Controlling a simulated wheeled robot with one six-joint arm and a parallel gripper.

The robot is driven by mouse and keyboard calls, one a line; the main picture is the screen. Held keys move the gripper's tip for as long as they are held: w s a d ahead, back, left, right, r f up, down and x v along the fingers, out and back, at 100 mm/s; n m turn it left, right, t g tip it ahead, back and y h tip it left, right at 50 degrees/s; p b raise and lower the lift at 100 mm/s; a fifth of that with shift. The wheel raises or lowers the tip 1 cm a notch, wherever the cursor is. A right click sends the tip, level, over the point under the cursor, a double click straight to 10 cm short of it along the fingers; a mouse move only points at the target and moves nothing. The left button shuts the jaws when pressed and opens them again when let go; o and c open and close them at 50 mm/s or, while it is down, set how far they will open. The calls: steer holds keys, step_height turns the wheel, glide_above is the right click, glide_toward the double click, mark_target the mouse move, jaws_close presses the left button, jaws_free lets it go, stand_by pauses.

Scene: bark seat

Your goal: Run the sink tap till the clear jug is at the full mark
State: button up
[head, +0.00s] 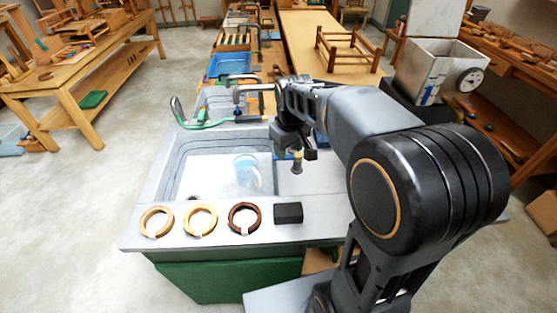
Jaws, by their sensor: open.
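The clear jug (245,174) stands in the basin of the grey sink (168,180). It looks bluish and is too small and faint for me to read a water level or a full mark. A dark curved tap spout (238,92) rises behind the basin; I cannot tell whether water runs from it. A small upright tap knob with a brass-coloured top (297,165) stands on the deck right of the basin. My gripper (296,153) is open, pointing down, just above or around the knob's top; I cannot tell whether it touches.
Three rings, tan (157,222), yellowish (201,220) and dark brown (243,218), and a black block (288,213) line the sink's front ledge. A wooden rack (347,50) stands on the bench beyond. Open floor lies left.

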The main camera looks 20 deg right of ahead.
steer(key=w+f+n+g+b, duration=0.1)
steer(key=w+n, duration=0.4)
steer(key=w, duration=0.2)
step_height(320, 180, up, 4)
steer(key=n, duration=0.5)
glide_above(287, 157)
steer(key=w+a, duration=0.2)
steer(key=f, duration=0.4)
steer(key=f+n, duration=0.1)
steer(key=f, duration=0.4)
steer(key=s+f+n, duration=0.1)
steer(key=f, duration=0.3)
steer(key=shift+s+a+f, duration=0.1)
steer(key=shift+a+f, duration=0.05)
steer(key=shift+f, duration=0.1)
steer(key=shift+c, duration=0.2)
jaws_close()
